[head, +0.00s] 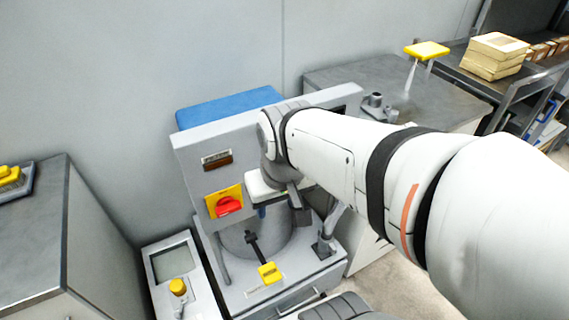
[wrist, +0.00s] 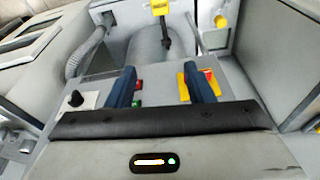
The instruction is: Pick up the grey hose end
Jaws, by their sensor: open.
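A grey ribbed hose (wrist: 86,48) shows at the upper left of the wrist view, curving down to the machine's surface. In the head view a light grey tube (head: 334,218), probably the same hose, stands at the machine's right side, partly behind my arm. I cannot clearly tell which part is its free end. My gripper (wrist: 161,85) is open, with two dark blue fingers apart and nothing between them. In the head view my gripper (head: 264,210) is over the machine's front, mostly hidden by my wrist. The hose is outside the fingers, apart from them.
The grey machine (head: 200,150) carries a red knob (head: 228,205) on a yellow plate. A yellow-handled lever (head: 268,272) sticks out in front of its drum. A control box (head: 175,265) stands at left. A grey bench (head: 440,95) with fittings is behind my arm.

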